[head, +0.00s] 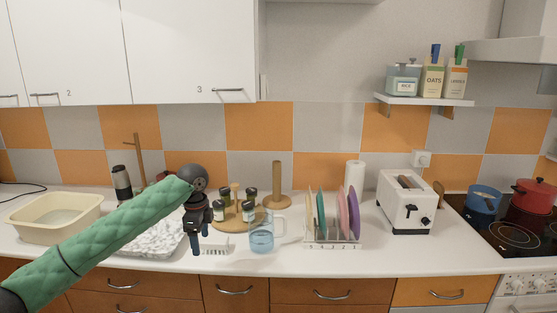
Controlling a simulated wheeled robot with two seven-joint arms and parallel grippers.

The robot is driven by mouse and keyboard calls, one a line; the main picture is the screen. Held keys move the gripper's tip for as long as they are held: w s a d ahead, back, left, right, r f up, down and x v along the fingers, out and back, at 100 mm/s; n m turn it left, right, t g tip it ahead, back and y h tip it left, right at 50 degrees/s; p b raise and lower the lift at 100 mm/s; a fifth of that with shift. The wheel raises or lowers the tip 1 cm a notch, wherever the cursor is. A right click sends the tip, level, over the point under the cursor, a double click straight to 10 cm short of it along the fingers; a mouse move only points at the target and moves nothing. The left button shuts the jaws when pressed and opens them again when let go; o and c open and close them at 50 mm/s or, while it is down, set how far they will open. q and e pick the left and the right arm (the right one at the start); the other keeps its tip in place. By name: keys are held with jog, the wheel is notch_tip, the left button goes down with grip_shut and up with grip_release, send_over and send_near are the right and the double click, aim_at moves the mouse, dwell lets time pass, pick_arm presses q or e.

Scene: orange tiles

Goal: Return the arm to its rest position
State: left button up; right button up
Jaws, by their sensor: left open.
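My left arm, in a green quilted sleeve, comes in from the lower left of the head view. Its left gripper (202,249) hangs over the counter with the fingers pointing down. It is open and holds nothing that I can see. It is just left of a clear blue pitcher (262,238) and in front of the round spice rack (232,226). My right gripper is not in view.
A dish rack (333,243) with several plates, a white toaster (407,203) and a stove with a red pot (533,195) stand to the right. A cream basin (52,218) is at left. The counter's front strip is clear right of the pitcher.

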pick_arm(q)
jog(key=s+d+f+n+h, duration=0.1)
jog(key=s+d+f+n, duration=0.4)
jog(key=f, duration=0.8)
jog(key=s+d+f+t+h, duration=0.1)
jog(key=s+d+f, duration=0.35)
jog(key=f, duration=0.95)
jog(key=s+d+f+n+h, duration=0.1)
jog(key=s+d+f+n, duration=0.15)
jog(key=s+f, duration=0.75)
jog(key=s+a+f+n, duration=0.2)
jog(key=s+f+n, duration=0.1)
jog(key=s+f, duration=0.5)
jog(key=s+a+f+n+y, duration=0.1)
jog(key=s+a+f+n, duration=0.1)
jog(key=s+f, duration=0.7)
jog(key=s+a+f+n+y, duration=0.1)
jog(key=s+f+n, duration=0.3)
jog(key=s+f, duration=0.5)
jog(key=s, duration=0.6)
jog(key=shift+a, duration=0.4)
jog(key=shift+r, duration=0.1)
